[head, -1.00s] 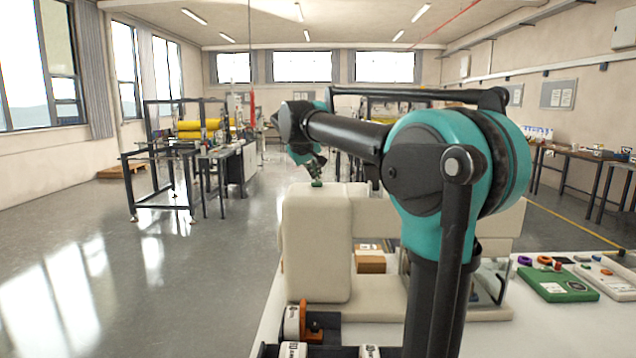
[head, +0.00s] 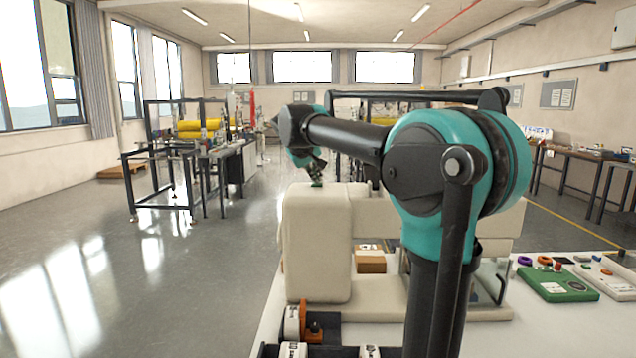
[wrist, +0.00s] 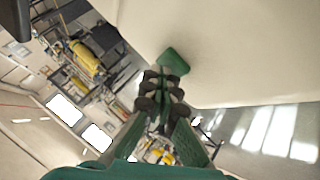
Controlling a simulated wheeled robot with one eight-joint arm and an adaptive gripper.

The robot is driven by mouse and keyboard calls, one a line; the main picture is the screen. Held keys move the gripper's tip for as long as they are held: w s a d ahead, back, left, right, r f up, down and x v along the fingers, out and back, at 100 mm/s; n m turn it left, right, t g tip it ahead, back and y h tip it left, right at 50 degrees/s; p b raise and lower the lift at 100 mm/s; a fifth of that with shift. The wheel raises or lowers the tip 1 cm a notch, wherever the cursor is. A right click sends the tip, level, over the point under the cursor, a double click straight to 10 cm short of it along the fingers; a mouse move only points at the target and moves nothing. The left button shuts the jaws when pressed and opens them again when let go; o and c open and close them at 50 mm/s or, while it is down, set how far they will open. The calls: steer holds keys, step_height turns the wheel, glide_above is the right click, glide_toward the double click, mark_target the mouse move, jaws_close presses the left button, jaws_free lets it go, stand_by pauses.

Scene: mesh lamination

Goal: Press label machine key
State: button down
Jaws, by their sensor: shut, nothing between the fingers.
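The beige label machine (head: 318,235) stands on the white table, with a rounded upright body on its left. My gripper (head: 315,178) is at the top of that body, pointing down. In the wrist view the gripper (wrist: 165,88) is shut and empty, its dark finger pads together. A small green piece (wrist: 174,60), which looks like the key, shows just beyond the fingertips against the beige machine (wrist: 225,45). The fingertips partly overlap the piece in that view. I cannot tell whether they touch it.
A cardboard-brown box (head: 371,263) sits by the machine. A dark tray with white rolls (head: 292,322) is at the front. A green board (head: 557,284) and small coloured parts lie on the right of the table. Open floor (head: 120,270) lies left.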

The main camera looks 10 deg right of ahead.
mark_target(316, 184)
steer(key=shift+r, duration=0.5)
steer(key=shift+r, duration=2.9)
